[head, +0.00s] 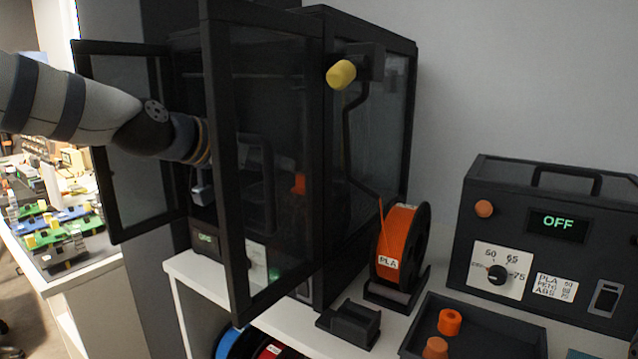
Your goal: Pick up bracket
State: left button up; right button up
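My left arm reaches from the left into the open dark printer cabinet (368,100). My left gripper (203,200) is inside it, partly hidden by the door frame; its fingers are too small and dark to read. A small orange piece (299,184) shows dimly through the dark door panel, to the right of the gripper and apart from it. It may be the bracket, but its shape is unclear. My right gripper is not in view.
The left door (108,190) and right door (235,200) stand open around my arm. An orange filament spool (402,235) and black stepped block (350,322) sit beside the cabinet. A tray (500,338) holds orange pieces. A control box (530,265) reads OFF.

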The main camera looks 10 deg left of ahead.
pick_arm(q)
jog(key=x, duration=0.3)
jog(key=f+b+x, duration=0.1)
jog(key=x, duration=0.3)
jog(key=f+b+x, duration=0.1)
jog(key=x, duration=0.2)
jog(key=shift+s, duration=0.15)
jog(key=shift+r, duration=0.15)
jog(key=c, duration=0.9)
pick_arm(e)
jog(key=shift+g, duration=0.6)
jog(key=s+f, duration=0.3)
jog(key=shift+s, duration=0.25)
